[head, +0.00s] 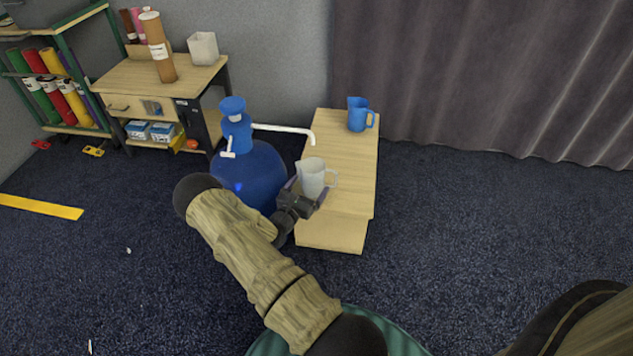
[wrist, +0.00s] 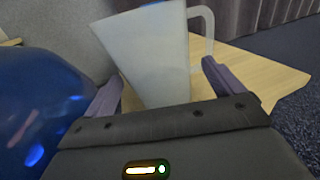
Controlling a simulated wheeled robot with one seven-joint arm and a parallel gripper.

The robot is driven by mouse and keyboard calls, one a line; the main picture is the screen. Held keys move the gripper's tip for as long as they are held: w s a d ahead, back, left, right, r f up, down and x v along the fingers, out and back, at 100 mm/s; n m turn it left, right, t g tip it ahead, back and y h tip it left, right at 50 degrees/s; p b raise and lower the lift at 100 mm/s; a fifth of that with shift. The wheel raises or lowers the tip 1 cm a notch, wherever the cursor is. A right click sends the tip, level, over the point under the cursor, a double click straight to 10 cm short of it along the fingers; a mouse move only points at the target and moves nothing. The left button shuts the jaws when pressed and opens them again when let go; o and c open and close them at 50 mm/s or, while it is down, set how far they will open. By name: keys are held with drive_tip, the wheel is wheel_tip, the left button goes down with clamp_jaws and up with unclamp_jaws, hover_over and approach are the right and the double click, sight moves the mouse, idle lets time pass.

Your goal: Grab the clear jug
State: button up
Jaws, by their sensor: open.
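The clear jug (head: 312,177) is a pale, whitish see-through pitcher with a handle on its right. It stands upright on the near part of a light wooden table. In the wrist view the jug (wrist: 155,55) fills the middle, with its handle at the upper right. My gripper (head: 307,190) is open, its fingers on either side of the jug's lower body. In the wrist view a small space shows between the right finger and the jug. Whether the left finger touches it cannot be told. The jug's base is hidden by my gripper.
A blue jug (head: 358,114) stands at the table's far end. A big blue bottle (head: 250,175) with a white spout is close left of the table (head: 340,205); the spout reaches over the table's edge. A desk (head: 165,78) and shelf stand further left. Open carpet lies right.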

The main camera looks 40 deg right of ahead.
drive_tip(key=b+x, duration=0.2)
drive_tip(key=x, duration=0.1)
drive_tip(key=shift+w+d, duration=0.1)
drive_tip(key=shift+d, duration=0.1)
drive_tip(key=shift+w+d+r, duration=0.1)
drive_tip(key=shift+d+r, duration=0.05)
drive_tip(key=shift+d, duration=0.05)
drive_tip(key=c, duration=1.3)
drive_tip(key=shift+r, duration=0.2)
wheel_tip(320, 180, up, 9)
drive_tip(key=p, duration=0.6)
drive_tip(key=shift+r, duration=0.25)
